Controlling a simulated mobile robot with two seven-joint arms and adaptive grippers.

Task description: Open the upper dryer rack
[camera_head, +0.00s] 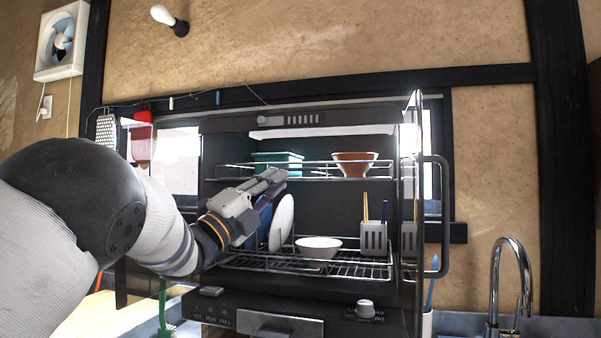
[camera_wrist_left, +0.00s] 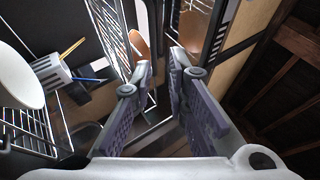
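The dish dryer (camera_head: 215,140) stands open against the wall. Its upper rack (camera_head: 335,179) is a wire shelf inside the cabinet, holding a brown bowl (camera_head: 354,168) and a green container (camera_head: 278,158). My left gripper (camera_head: 279,180) is in front of the dryer's left half, around the height of the upper rack's lower edge. In the left wrist view its two fingers (camera_wrist_left: 162,76) are apart with nothing seen between them. Wire bars (camera_wrist_left: 108,38) show beyond the fingertips, and contact with them is not visible. My right gripper is out of view.
The lower rack (camera_head: 345,268) holds plates (camera_head: 283,222), a white bowl (camera_head: 318,247) and a utensil holder (camera_head: 373,240). The open door with a dark handle (camera_head: 446,215) is on the right. A faucet (camera_head: 513,270) stands further right. A control panel (camera_head: 270,313) is below.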

